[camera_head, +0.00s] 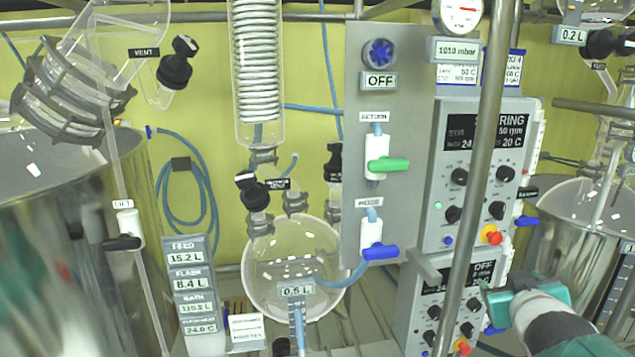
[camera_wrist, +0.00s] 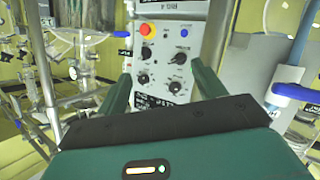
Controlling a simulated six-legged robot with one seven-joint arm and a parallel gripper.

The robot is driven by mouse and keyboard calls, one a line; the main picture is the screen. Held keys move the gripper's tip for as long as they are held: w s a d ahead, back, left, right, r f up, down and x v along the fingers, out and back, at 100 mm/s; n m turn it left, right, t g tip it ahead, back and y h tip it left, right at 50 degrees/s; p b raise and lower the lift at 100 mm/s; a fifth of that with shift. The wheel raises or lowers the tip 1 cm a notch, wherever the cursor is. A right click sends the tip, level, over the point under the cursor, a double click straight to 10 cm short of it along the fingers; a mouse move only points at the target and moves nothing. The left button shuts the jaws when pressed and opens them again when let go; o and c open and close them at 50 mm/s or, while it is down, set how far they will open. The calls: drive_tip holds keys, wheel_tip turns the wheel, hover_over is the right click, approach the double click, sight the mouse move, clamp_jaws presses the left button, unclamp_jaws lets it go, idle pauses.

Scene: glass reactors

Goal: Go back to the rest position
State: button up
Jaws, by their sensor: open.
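My gripper (camera_head: 490,305) is at the lower right of the head view, in front of the lower control box (camera_head: 450,303). In the wrist view my gripper (camera_wrist: 163,85) shows two green fingers standing apart with nothing between them. The control box face (camera_wrist: 165,50), with black knobs, a red-and-yellow button (camera_wrist: 147,30) and a blue button (camera_wrist: 183,33), shows beyond and between the fingers. I cannot tell whether a fingertip touches the box.
A metal pole (camera_head: 478,170) stands left of my gripper. A grey panel (camera_head: 360,90) carries a green-handled valve (camera_head: 387,165) and a blue-handled valve (camera_head: 380,252). A round glass flask (camera_head: 285,255) hangs mid-view. Steel vessels stand left (camera_head: 60,240) and right (camera_head: 570,230).

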drive_tip(key=s+a+f+g+y, duration=0.2)
drive_tip(key=s+a+f+g, duration=0.2)
drive_tip(key=s+a, duration=0.3)
drive_tip(key=s+a+f+g+y, duration=0.3)
drive_tip(key=s+a, duration=0.4)
drive_tip(key=a, duration=0.6)
drive_tip(key=shift+s+a+f+g, duration=0.25)
drive_tip(key=shift+f+g, duration=0.15)
drive_tip(key=shift+f, duration=0.3)
drive_tip(key=c, duration=0.7)
drive_tip(key=shift+a, duration=0.2)
